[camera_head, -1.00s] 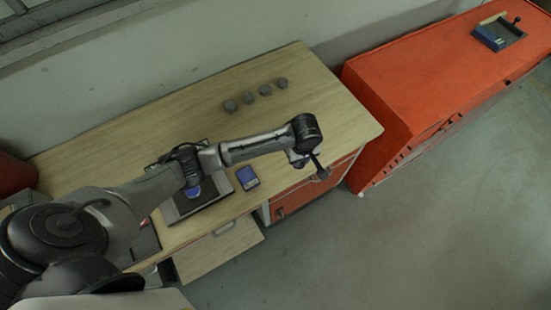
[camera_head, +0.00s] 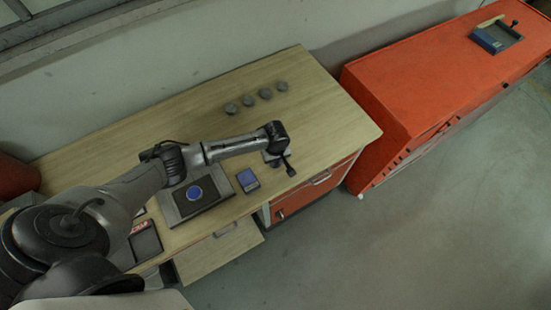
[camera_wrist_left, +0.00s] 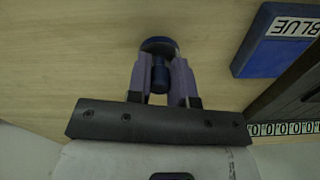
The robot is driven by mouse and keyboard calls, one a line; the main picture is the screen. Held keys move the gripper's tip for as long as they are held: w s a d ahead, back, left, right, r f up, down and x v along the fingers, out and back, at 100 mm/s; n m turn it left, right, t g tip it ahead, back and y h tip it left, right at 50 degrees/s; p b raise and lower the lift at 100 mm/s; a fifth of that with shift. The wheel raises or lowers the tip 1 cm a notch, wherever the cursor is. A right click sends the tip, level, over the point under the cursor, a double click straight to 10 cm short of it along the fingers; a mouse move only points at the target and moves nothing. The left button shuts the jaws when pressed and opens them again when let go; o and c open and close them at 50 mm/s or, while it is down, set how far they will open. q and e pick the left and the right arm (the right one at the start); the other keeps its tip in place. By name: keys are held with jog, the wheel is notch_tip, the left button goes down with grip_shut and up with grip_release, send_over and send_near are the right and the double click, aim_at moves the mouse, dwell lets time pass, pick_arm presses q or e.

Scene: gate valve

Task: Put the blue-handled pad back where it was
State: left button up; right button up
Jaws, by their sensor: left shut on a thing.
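My left gripper (camera_head: 277,159) is over the front part of the wooden table, right of the small blue block. In the left wrist view, its fingers (camera_wrist_left: 163,78) are shut on the blue handle (camera_wrist_left: 159,72) of the pad. The pad's dark blue round end (camera_wrist_left: 158,46) shows beyond the fingertips, over bare wood. I cannot tell whether it touches the table. The blue block (camera_head: 247,179) is labelled "BLUE" in the left wrist view (camera_wrist_left: 278,48). Left of it lies a dark plate (camera_head: 214,200) with a blue disc (camera_head: 194,193). My right gripper is out of view.
Several grey round pieces (camera_head: 265,93) stand at the back of the table (camera_head: 320,110). A pulled-out drawer (camera_head: 220,250) juts from the front. An orange cabinet (camera_head: 420,75) stands to the right, with a blue-and-grey tray (camera_head: 497,38) on it. The table's right side is clear.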

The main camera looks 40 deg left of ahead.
pick_arm(q)
jog(key=shift+f, duration=0.25)
jog(key=shift+f, duration=0.15)
jog(key=o, duration=0.8)
notch_tip(320, 180, up, 12)
jog(key=s+d+f+m+t+h, duration=0.2)
jog(key=s+d+f+m, duration=0.2)
jog(key=s+d+m, duration=0.6)
jog(key=s+r+m, duration=0.1)
jog(key=s, duration=0.4)
jog(key=s+a+r+m+t+y, duration=0.1)
jog(key=s+r, duration=0.1)
jog(key=s, duration=0.4)
jog(key=s+r+m, duration=0.1)
jog(key=s+m, duration=0.1)
jog(key=s, duration=0.4)
jog(key=shift+a+r+t+y, duration=0.25)
jog(key=shift+t+y, duration=0.05)
jog(key=shift+y, duration=0.1)
